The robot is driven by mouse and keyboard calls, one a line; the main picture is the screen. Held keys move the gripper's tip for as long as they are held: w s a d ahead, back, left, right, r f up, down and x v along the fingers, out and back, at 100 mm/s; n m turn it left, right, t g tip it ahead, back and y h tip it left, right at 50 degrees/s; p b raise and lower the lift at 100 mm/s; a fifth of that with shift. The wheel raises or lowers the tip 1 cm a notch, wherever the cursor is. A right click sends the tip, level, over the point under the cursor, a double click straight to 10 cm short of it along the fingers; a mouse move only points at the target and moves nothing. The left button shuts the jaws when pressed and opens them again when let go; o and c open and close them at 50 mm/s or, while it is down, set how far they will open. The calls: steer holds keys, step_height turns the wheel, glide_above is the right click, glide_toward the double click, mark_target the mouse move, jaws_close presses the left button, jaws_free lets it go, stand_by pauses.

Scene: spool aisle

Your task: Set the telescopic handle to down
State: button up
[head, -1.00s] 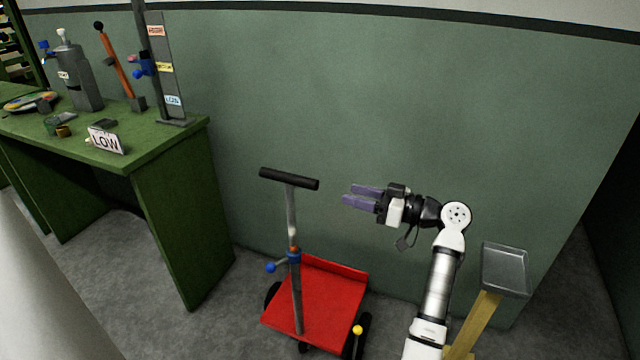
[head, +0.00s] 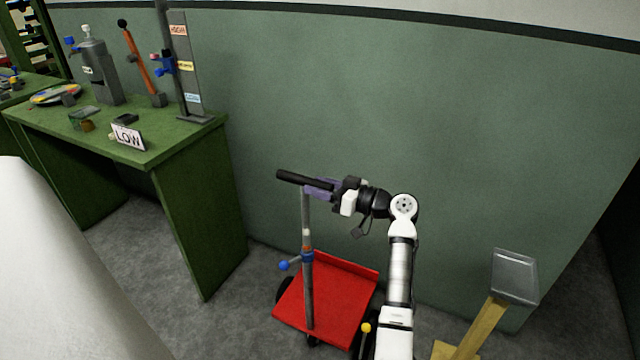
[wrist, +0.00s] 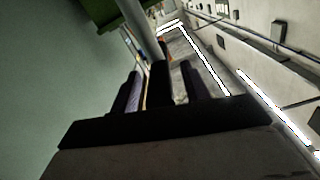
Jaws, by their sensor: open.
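The telescopic handle (head: 304,214) is a grey pole with a black T-grip (head: 291,177) on top, standing up from a red cart (head: 335,300). A collar with a blue knob (head: 283,266) sits partway down the pole. My gripper (head: 316,187) is open, its purple fingers at the right part of the T-grip in the head view. Whether they touch the grip is unclear. In the wrist view the gripper fingers (wrist: 160,90) point toward the pole (wrist: 140,28), with a dark bar between them. The right end of the grip is partly hidden by the gripper.
A green bench (head: 165,150) stands left of the cart, with a LOW sign (head: 128,137) and a post with coloured labels (head: 190,65). A grey tray-topped wooden stand (head: 515,275) is at the right. The green wall rises close behind the cart.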

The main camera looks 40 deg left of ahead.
steer(key=shift+a, duration=0.1)
jaws_close()
stand_by(0.3)
steer(key=shift+f, duration=0.1)
step_height(320, 180, down, 17)
steer(key=b, duration=1.7)
steer(key=shift+c, duration=0.4)
jaws_free()
steer(key=shift+o, duration=0.4)
